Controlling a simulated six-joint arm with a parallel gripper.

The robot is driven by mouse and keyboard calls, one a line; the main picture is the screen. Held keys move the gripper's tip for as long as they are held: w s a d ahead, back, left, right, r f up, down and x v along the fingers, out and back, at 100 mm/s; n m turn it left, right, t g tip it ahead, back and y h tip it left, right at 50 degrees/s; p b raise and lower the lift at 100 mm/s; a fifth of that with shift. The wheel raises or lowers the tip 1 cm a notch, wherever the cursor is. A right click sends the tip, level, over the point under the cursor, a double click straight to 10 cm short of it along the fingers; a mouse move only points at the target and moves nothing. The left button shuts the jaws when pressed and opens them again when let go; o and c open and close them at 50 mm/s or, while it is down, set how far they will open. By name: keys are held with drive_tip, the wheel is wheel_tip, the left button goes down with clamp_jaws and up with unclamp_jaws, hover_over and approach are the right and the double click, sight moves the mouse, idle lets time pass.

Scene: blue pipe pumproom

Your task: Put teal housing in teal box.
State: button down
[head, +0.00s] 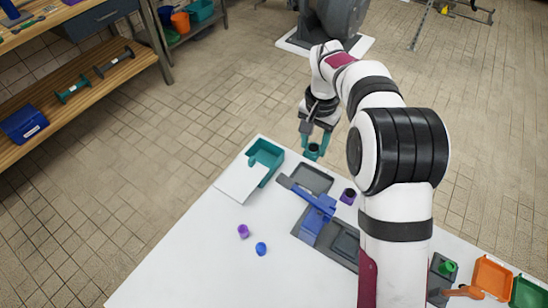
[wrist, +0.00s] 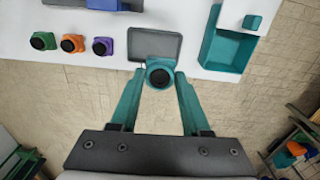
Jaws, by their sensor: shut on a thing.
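My gripper (head: 313,144) is shut on the teal housing (head: 313,151), a small teal piece with a round black opening. In the wrist view the teal housing (wrist: 160,73) sits between the two teal fingertips of my gripper (wrist: 160,84). It is held beyond the table's far edge in the head view, right of the teal box (head: 270,150). The teal box also shows at the upper right of the wrist view (wrist: 224,52). It is open-topped, and a small teal block (wrist: 252,22) shows at one corner of it. The housing is apart from the box.
A grey tray (wrist: 155,42) is beside the held housing. Purple (wrist: 103,47), orange (wrist: 72,43) and green (wrist: 42,41) housings stand in a row. A blue fixture (head: 318,215) and purple (head: 243,231) and blue (head: 261,249) caps are on the white table (head: 190,265).

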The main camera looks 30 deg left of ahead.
approach(260, 157)
drive_tip(key=s+d, duration=0.1)
drive_tip(key=s+d+f, duration=0.1)
drive_tip(key=shift+s+d, duration=0.15)
drive_tip(key=shift+s, duration=0.2)
drive_tip(key=shift+f, duration=2.2)
drive_tip(key=c, duration=0.7)
unclamp_jaws()
drive_tip(key=shift+o, duration=0.2)
